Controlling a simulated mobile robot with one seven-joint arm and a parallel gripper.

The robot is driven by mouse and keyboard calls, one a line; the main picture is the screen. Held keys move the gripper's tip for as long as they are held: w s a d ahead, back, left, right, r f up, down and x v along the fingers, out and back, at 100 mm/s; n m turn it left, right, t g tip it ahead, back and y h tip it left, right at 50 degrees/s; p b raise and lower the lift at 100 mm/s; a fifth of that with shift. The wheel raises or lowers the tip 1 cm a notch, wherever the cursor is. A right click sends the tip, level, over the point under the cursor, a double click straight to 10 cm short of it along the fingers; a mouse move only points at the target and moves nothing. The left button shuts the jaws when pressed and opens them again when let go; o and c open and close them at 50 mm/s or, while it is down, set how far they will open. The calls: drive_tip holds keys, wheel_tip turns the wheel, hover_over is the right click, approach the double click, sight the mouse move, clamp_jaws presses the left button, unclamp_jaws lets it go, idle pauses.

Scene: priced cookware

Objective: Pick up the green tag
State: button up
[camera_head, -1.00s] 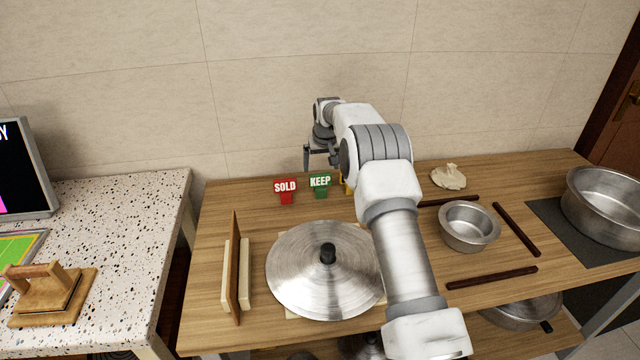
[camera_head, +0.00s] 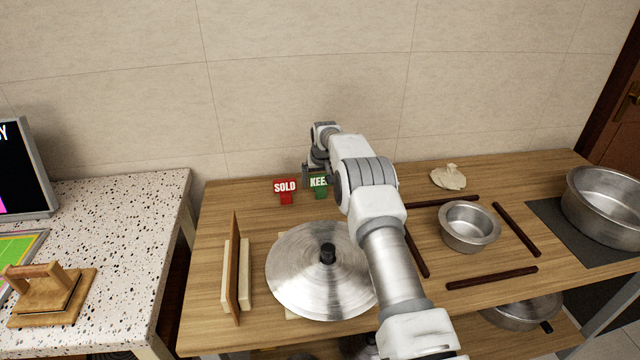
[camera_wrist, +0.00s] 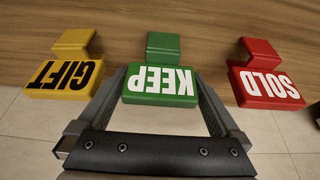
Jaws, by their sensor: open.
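The green tag (camera_head: 319,187), marked KEEP, stands on the wooden table near the wall, just right of the red SOLD tag (camera_head: 285,190). My arm hides part of it in the head view. In the wrist view the green tag (camera_wrist: 162,84) shows upside down at the centre. My gripper (camera_wrist: 163,85) is open, with one finger on each side of the green tag's face. I cannot tell whether the fingers touch it. The yellow GIFT tag (camera_wrist: 66,78) is left and the red SOLD tag (camera_wrist: 265,82) is right in the wrist view.
A large steel lid (camera_head: 305,280) lies in front of the tags. A wooden board in a stand (camera_head: 236,275) is at left. A small steel pot (camera_head: 469,228) sits among dark sticks at right. The wall (camera_head: 260,100) rises close behind the tags.

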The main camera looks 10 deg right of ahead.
drive_tip(key=c, duration=1.1)
drive_tip(key=shift+r, duration=0.15)
